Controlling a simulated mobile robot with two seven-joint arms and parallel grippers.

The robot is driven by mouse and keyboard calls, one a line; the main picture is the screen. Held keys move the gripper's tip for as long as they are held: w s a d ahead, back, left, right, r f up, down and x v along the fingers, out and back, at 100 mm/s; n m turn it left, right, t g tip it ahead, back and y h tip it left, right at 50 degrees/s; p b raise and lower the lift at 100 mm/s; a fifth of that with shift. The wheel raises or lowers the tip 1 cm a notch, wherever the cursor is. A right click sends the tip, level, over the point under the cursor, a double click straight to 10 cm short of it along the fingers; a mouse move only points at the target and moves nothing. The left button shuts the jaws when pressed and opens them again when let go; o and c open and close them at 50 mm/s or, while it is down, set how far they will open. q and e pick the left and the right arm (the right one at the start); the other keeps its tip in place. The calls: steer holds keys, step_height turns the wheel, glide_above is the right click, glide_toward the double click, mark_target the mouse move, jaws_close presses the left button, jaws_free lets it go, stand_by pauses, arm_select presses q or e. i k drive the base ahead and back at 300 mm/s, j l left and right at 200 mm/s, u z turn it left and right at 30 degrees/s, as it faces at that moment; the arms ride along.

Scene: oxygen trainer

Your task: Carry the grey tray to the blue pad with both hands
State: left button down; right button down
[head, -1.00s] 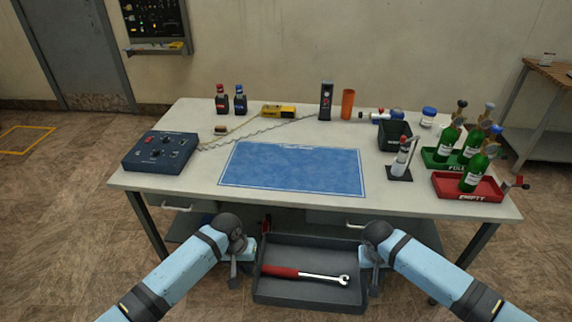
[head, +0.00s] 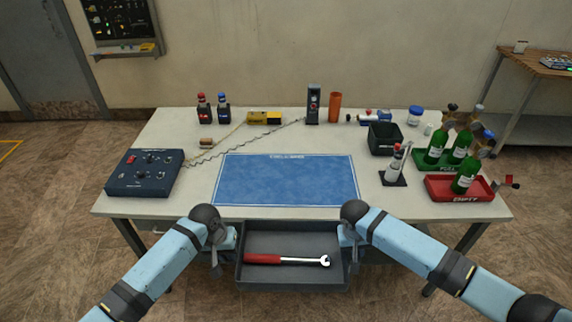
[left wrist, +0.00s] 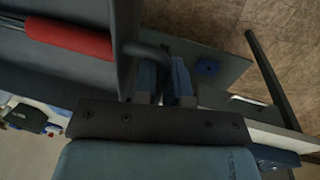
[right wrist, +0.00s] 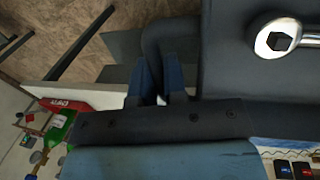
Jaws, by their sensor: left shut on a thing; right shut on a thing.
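The grey tray (head: 292,279) is held between my two grippers in front of the table's front edge. A wrench with a red handle (head: 288,260) lies in it. My left gripper (head: 218,250) is shut on the tray's left handle; the left wrist view shows its fingers (left wrist: 164,82) around the dark handle. My right gripper (head: 351,248) is shut on the right handle, also seen in the right wrist view between the fingers (right wrist: 160,82). The blue pad (head: 285,181) lies flat on the table just beyond the tray, and nothing stands on it.
The white table (head: 125,204) carries a blue control box (head: 146,173) left of the pad. To its right are a small stand (head: 393,170), a black bin (head: 384,139), a red tray (head: 452,191) and a green tray (head: 432,160) with green bottles.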

mark_target(287, 178)
steer(key=i, duration=1.3)
